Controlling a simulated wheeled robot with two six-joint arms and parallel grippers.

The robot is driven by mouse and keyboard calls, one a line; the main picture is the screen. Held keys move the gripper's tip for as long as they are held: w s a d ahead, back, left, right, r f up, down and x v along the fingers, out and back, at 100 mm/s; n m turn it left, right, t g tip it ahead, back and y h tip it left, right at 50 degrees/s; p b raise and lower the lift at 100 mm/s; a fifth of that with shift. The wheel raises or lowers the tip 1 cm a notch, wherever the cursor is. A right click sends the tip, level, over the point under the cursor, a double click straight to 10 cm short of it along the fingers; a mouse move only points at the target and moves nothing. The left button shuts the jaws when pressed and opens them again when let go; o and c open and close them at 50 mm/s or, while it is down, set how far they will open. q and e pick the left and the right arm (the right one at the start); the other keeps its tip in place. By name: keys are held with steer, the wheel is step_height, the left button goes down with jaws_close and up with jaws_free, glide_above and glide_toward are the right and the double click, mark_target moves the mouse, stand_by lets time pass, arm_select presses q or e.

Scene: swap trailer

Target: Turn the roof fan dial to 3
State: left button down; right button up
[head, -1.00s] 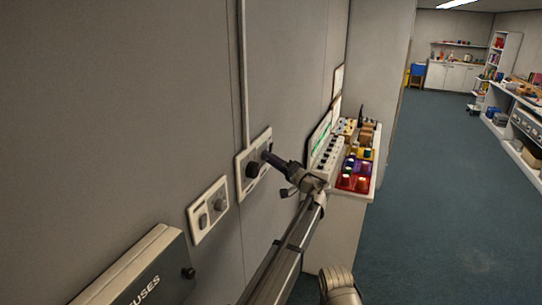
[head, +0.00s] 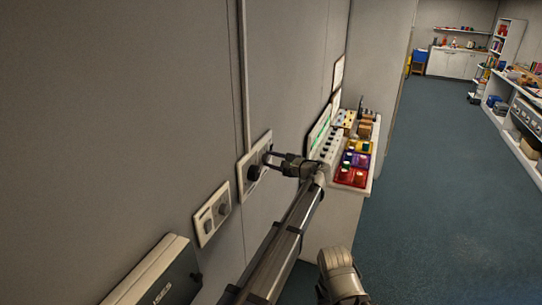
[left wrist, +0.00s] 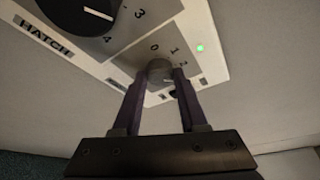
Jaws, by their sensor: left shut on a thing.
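A pale wall panel (head: 243,190) carries a large black dial (head: 254,173) and a smaller knob behind it. My left gripper (head: 267,157) is at that smaller knob. In the left wrist view my left gripper (left wrist: 161,76) is shut on the small grey dial (left wrist: 159,70), one dark finger on each side. Numbers 0, 1 and 2 show around it; its pointer is hidden or too small to read. The black dial (left wrist: 75,12), with a white pointer line and 3 and 4 beside it, stands near a HATCH label.
A green light (left wrist: 200,48) glows on the panel. A smaller switch plate (head: 212,213) and a dark fuse box (head: 160,275) are on the wall nearer me. A counter with coloured bins (head: 353,168) stands beyond. The floor (head: 440,220) to the right is clear.

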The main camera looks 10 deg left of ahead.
arm_select(q)
steer(key=shift+w+r+m+g+p, duration=0.1)
steer(key=shift+r+m+g+p, duration=0.1)
steer(key=shift+m+g+p, duration=0.45)
steer(key=shift+m+g+h+p, duration=0.45)
steer(key=shift+m+p, duration=0.15)
steer(key=shift+m, duration=0.55)
steer(key=shift+f, duration=0.1)
steer(key=shift+c, duration=2.2)
jaws_free()
steer(key=shift+d, duration=0.15)
steer(key=p+v, duration=0.2)
steer(key=v, duration=0.5)
steer(key=shift+d+p, duration=0.3)
